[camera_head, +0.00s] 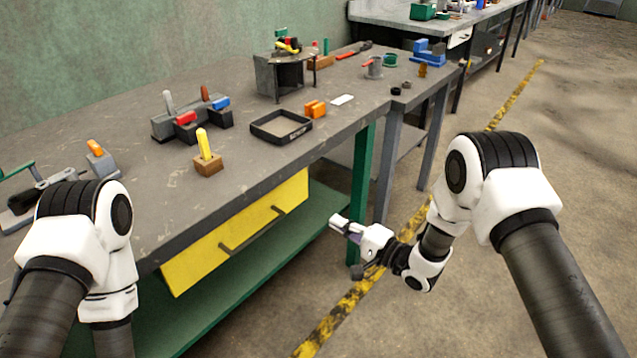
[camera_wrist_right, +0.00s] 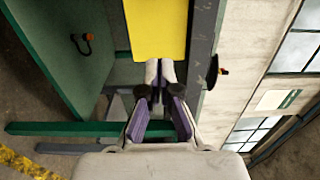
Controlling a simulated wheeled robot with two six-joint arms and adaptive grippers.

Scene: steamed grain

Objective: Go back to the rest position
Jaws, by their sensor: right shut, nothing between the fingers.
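My right gripper (camera_head: 341,225) is shut and empty. It hangs in the air in front of the workbench, near the green leg (camera_head: 362,180) and to the right of the yellow drawer (camera_head: 238,232). In the right wrist view the fingertips of my right gripper (camera_wrist_right: 160,72) are together with nothing between them, and the yellow drawer front (camera_wrist_right: 158,30) shows beyond them. My left arm comes in at the lower left, beside the workbench. Its gripper is outside the picture.
The grey workbench top (camera_head: 120,130) holds several tools, a black tray (camera_head: 281,127), a wooden block with a yellow handle (camera_head: 207,163) and orange blocks (camera_head: 315,109). A green shelf (camera_head: 235,300) lies below. Open floor with a yellow-black line (camera_head: 345,306) is to the right.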

